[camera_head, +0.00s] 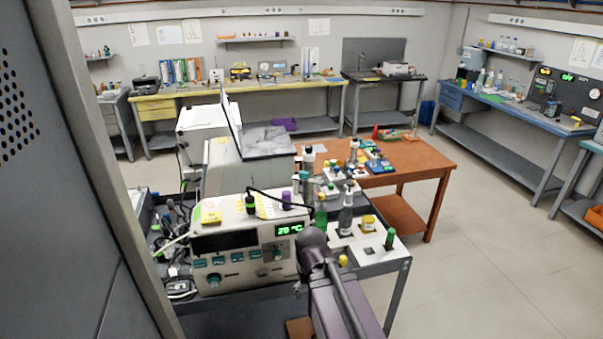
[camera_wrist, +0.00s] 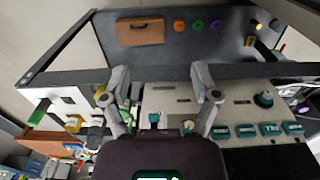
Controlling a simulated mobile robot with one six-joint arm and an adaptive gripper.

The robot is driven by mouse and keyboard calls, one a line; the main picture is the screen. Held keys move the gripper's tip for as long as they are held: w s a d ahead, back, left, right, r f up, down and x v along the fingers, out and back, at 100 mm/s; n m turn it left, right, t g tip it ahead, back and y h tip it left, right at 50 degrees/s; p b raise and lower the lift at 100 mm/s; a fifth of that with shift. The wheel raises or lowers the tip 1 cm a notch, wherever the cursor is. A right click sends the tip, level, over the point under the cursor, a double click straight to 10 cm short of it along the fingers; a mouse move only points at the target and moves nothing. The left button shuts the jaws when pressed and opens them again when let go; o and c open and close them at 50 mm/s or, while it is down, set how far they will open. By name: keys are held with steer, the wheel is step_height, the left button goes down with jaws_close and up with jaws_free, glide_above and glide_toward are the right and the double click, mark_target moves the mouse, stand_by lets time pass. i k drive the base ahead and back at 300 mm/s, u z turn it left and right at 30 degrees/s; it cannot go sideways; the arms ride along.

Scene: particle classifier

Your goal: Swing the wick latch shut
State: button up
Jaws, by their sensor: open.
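The classifier (camera_head: 225,276) is a cream box with a dark screen, teal buttons and a green readout of 20 °C, standing on a grey cart. Its front panel fills the right of the wrist view (camera_wrist: 235,112), with teal buttons and dark knobs. I cannot pick out the wick latch for sure in either view, so its position cannot be told. My gripper (camera_wrist: 160,76) is open and empty, its two grey fingers spread in front of the panel's left part. In the head view my dark arm reaches to the classifier's right front corner and hides part of it.
A white holder plate (camera_head: 362,252) with bottles and a yellow-labelled jar (camera_head: 368,222) lies close right of the classifier. Cables (camera_head: 180,287) crowd its left. A brown box (camera_wrist: 140,32) and coloured round pieces sit on the lower shelf (camera_wrist: 175,60). The floor on the right is clear.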

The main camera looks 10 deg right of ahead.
mark_target(303, 176)
steer(key=k, duration=1.3)
steer(key=z, duration=0.45)
steer(key=i, duration=1.55)
steer(key=u, duration=0.45)
